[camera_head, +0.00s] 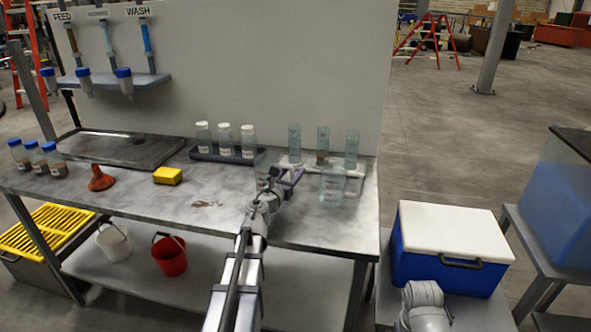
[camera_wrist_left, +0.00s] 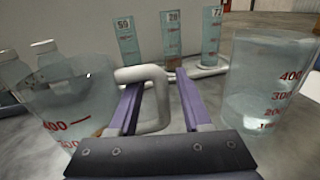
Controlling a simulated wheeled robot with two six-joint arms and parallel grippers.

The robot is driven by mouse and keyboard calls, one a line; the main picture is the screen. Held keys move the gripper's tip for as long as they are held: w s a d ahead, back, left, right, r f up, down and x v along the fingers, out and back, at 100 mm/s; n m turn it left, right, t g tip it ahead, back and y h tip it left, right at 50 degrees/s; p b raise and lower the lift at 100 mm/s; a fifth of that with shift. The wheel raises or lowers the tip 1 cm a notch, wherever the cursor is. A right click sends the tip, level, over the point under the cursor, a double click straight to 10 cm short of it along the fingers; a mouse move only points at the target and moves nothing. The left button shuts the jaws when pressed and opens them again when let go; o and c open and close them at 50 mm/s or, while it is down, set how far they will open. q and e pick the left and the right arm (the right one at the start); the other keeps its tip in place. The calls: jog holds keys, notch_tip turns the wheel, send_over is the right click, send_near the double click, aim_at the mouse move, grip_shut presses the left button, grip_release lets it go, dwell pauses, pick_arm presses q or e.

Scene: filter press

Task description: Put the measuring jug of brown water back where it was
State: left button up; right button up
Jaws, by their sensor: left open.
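My left gripper (camera_head: 290,178) is open over the right part of the bench. In the wrist view its purple fingers (camera_wrist_left: 158,108) stand on either side of a pale jug handle (camera_wrist_left: 147,82), apart from each other. That handle belongs to a clear measuring jug (camera_wrist_left: 65,105) with red marks at the left, with a brownish tint low down. A second clear jug (camera_head: 333,187) stands just right of the gripper and also shows in the wrist view (camera_wrist_left: 262,85). My right gripper is out of view.
A white rack (camera_head: 345,172) behind holds three cylinders, the middle one (camera_head: 322,146) with brown contents. White-capped bottles (camera_head: 225,140) stand left of it. A yellow sponge (camera_head: 167,175), an orange funnel (camera_head: 101,179) and blue-capped bottles (camera_head: 35,157) are farther left. A brown stain (camera_head: 207,203) marks the bench.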

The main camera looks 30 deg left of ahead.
pick_arm(q)
jog(key=s, duration=0.9)
jog(key=shift+s+d, duration=0.2)
jog(key=shift+s, duration=0.15)
